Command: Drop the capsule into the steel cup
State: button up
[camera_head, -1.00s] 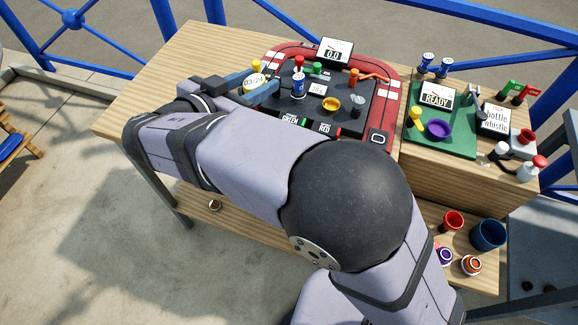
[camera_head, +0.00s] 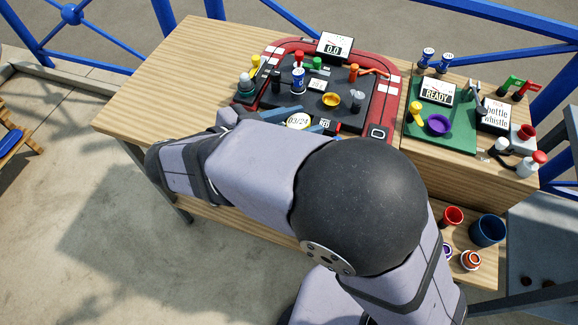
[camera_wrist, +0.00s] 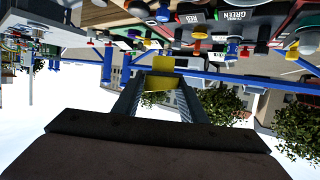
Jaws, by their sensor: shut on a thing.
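My gripper (camera_head: 299,117) is shut on a round yellow thing (camera_head: 298,123) with a pale lid marked 03/24, seemingly the capsule. In the wrist view the yellow piece (camera_wrist: 160,74) sits between the fingertips. I cannot make out the steel cup with certainty. A small dark grey metallic piece (camera_head: 358,98) stands on the board at right, but its shape is too small to tell.
Red (camera_head: 453,216) and blue (camera_head: 487,231) cups stand lower right. The table's left part is clear.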

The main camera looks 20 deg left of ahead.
jog(key=shift+f+b, duration=1.05)
jog(key=shift+f, duration=1.7)
jog(key=o, duration=1.5)
jog(key=shift+c, duration=0.2)
jog(key=shift+s+a, duration=0.1)
jog(key=b+v, duration=0.2)
jog(key=v, duration=0.5)
jog(key=shift+r, duration=0.1)
